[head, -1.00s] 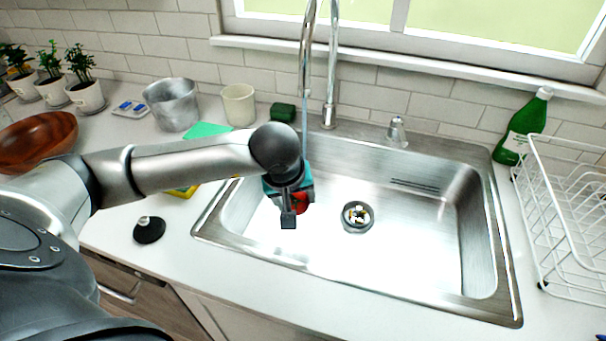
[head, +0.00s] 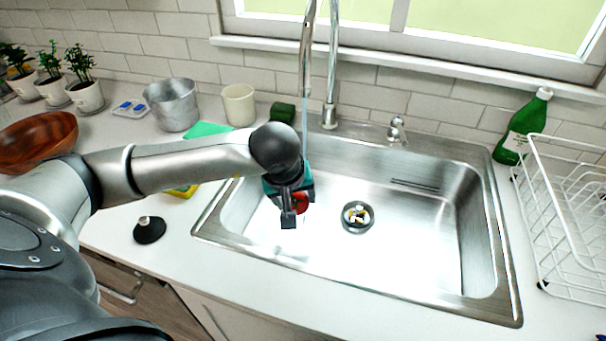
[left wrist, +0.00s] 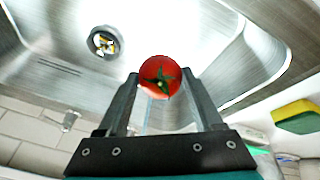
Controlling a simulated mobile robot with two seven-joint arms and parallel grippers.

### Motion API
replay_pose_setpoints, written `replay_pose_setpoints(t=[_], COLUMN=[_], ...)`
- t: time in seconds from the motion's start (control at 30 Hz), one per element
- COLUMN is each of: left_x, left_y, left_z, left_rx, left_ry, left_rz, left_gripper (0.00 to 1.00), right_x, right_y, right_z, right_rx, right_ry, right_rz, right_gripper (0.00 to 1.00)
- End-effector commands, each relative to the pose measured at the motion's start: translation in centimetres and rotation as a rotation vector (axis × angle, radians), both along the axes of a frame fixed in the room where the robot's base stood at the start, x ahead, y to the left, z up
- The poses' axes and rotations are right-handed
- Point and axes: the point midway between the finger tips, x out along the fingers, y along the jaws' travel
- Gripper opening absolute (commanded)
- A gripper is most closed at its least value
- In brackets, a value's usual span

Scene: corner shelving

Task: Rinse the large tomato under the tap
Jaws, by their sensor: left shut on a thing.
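The red tomato (left wrist: 160,77) with its green stem end is between the two fingers of my left gripper (left wrist: 165,85) in the left wrist view. In the head view a little of the tomato (head: 301,203) shows beside my left gripper (head: 292,208), which is shut on it over the left part of the sink. The chrome tap (head: 307,60) rises behind the sink, and a thin stream of water (head: 305,125) comes down from it toward the gripper. The wrist hides where the stream lands. The steel sink (head: 420,235) has a drain (head: 357,217) in its floor. My right gripper is not in view.
A white dish rack (head: 570,220) and a green bottle (head: 522,125) stand right of the sink. A black stopper (head: 149,229), metal pot (head: 172,105), cream cup (head: 239,104) and wooden bowl (head: 38,142) are on the left counter. The sink's right half is clear.

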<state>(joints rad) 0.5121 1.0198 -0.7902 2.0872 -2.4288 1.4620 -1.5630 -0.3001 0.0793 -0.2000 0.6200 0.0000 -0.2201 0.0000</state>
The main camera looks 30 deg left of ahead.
Motion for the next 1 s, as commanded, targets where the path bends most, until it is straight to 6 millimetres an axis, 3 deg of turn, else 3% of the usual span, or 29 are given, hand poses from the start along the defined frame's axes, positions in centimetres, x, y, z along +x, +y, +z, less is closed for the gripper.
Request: replay_pose_setpoints(t=[0.6,1.0], left_x=[-4.2,-4.6], left_y=[-1.6,-1.8], left_z=[3.7,4.0], left_rx=[0.001,0.001], left_ry=[-0.001,0.0], left_rz=[-0.001,0.001], left_gripper=[0.12,0.12], right_x=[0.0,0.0], right_y=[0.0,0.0], right_z=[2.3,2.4], right_rx=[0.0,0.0], right_ry=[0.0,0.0], right_rz=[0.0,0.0], right_gripper=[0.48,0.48])
